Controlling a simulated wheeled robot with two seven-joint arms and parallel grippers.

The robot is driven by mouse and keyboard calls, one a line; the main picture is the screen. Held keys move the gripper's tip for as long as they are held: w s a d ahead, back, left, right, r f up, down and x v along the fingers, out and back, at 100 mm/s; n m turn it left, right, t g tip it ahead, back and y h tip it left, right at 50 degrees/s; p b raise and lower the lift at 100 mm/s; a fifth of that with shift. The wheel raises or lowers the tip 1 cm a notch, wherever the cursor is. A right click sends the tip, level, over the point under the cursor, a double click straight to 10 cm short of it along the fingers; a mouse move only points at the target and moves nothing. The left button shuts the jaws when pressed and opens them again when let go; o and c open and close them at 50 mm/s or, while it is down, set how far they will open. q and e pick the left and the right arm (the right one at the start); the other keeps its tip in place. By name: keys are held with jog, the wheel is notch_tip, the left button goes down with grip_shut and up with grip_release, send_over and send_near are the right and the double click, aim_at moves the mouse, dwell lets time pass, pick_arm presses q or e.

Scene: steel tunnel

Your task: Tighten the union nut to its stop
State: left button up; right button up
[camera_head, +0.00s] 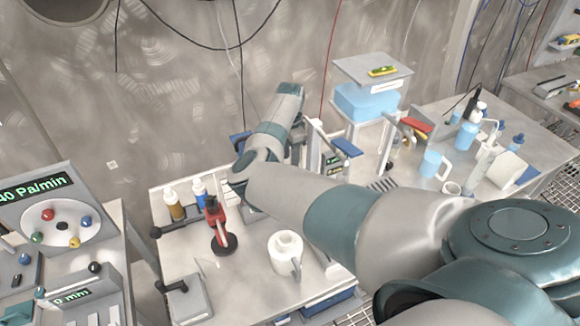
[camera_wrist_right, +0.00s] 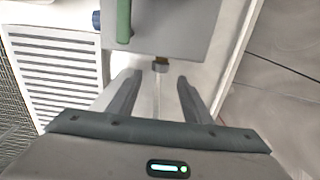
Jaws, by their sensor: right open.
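In the right wrist view a small grey-brown metal fitting (camera_wrist_right: 160,65), which looks like the union nut, sits at the lower edge of a grey box (camera_wrist_right: 178,38). A thin pale pipe runs down from it. My right gripper (camera_wrist_right: 158,88) is open, with one finger on each side of the pipe, just short of the fitting. Nothing is gripped. In the head view my right arm reaches across the bench and hides the fitting and most of the gripper. My left gripper is not in view.
A green handle (camera_wrist_right: 123,20) and a slotted white panel (camera_wrist_right: 55,65) lie left of the gripper. A blue container (camera_head: 366,101) stands behind.

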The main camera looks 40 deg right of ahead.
jog(key=shift+f+p, duration=0.55)
jog(key=shift+f, duration=2.45)
jog(key=shift+c, duration=0.3)
jog(key=c, duration=1)
